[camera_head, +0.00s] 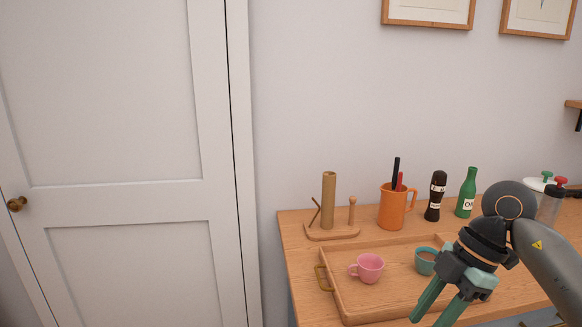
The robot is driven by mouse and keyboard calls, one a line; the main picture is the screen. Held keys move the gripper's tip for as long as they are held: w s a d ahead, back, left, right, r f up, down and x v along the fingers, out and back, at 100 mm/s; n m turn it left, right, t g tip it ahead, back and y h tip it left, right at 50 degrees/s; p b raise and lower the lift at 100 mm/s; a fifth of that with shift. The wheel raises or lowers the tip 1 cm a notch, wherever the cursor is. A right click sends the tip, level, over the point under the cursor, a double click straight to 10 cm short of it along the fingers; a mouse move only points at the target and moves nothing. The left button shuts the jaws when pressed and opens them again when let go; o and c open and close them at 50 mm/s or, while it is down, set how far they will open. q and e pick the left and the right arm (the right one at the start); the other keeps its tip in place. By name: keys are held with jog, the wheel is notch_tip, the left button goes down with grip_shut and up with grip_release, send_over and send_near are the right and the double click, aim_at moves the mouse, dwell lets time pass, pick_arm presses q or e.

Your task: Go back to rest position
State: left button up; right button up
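My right gripper (430,316) comes in from the right on my arm and points down and to the left. Its two green fingers are apart, with nothing visible between them. It appears in front of the right part of a wooden tray (352,305), overlapping it in the picture; I cannot tell its height above the tray. My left gripper is not in view.
A pink cup (370,268) and a teal cup (424,262) stand in the tray. Behind are a wooden stand (328,205), an orange jug (392,208), a dark mill (435,197) and a green bottle (467,193). A white door (120,130) fills the left.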

jog(key=s+a+n+t+y+p, duration=0.1)
jog(key=s+a+n+t+y, duration=0.2)
jog(key=a+y, duration=1.4)
jog(key=w+d+f+m+t+h, duration=0.3)
jog(key=d+f+m+t+h, duration=0.5)
jog(key=f+m+t+h, duration=0.65)
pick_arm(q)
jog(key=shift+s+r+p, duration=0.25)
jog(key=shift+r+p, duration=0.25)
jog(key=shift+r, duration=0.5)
pick_arm(e)
jog(key=s+d+f+m+g+h, duration=0.2)
jog(key=s+f+m+g, duration=0.1)
jog(key=s+f, duration=0.4)
jog(key=s+d+f+m+g+h, duration=0.2)
jog(key=s+f+m+g, duration=0.1)
jog(key=s+f, duration=0.5)
notch_tip(320, 180, down, 4)
jog(key=shift+d+r+g+h, duration=0.2)
jog(key=shift+g+h, duration=0.15)
jog(key=shift+g, duration=0.2)
